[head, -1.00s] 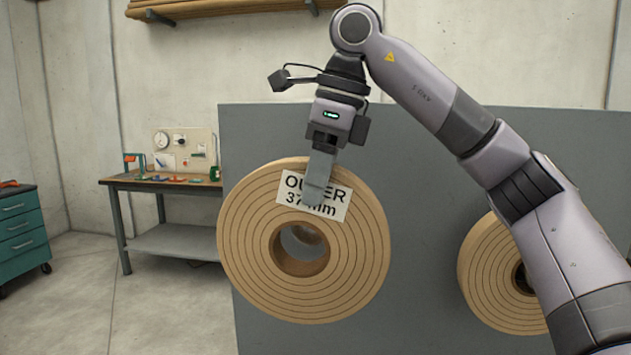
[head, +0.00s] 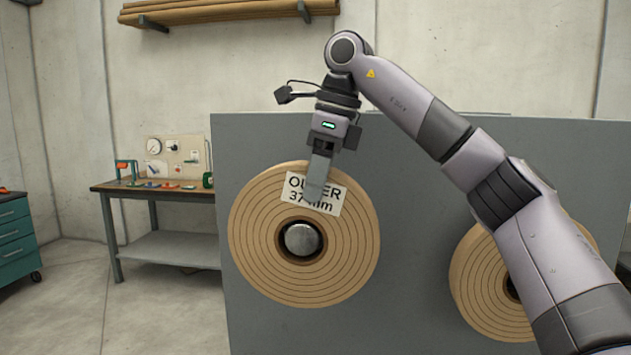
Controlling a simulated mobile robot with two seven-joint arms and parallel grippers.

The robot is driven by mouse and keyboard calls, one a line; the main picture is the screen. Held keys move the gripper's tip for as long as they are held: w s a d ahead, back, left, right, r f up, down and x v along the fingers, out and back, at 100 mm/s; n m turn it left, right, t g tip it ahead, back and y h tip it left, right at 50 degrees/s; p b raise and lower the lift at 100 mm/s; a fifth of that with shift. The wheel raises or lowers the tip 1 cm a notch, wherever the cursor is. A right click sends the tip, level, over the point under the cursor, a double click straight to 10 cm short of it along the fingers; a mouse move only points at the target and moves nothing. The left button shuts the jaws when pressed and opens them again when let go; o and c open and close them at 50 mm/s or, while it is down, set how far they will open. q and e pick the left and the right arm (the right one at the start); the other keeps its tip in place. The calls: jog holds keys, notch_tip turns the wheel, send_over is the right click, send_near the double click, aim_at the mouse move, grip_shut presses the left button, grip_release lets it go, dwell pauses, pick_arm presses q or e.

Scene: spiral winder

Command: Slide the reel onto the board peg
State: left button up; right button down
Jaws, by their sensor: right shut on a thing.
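The reel (head: 258,245) is a tan ring-grooved disc with a white label reading OUTER 37 mm. It stands upright in front of the grey board (head: 420,140). The round metal end of the board peg (head: 301,239) shows inside the reel's centre hole, so the reel is around the peg. How far along the peg it sits cannot be told. My right gripper (head: 316,188) is shut on the reel's upper part, its finger over the label. The rear finger is hidden. My left gripper is not in view.
A second tan reel (head: 480,285) is at the board's right, partly hidden behind my right arm. A workbench (head: 150,186) with tools stands at left, and a teal drawer cabinet (head: 14,240) at the far left. Floor between them is clear.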

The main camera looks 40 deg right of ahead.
jog(key=shift+w+d+r+p, duration=0.15)
jog(key=shift+w+d+p, duration=0.25)
jog(key=shift+w+d, duration=0.55)
jog(key=shift+d+f, duration=0.25)
jog(key=c, duration=0.5)
grip_release()
jog(key=shift+f, duration=0.2)
jog(key=shift+v, duration=3.7)
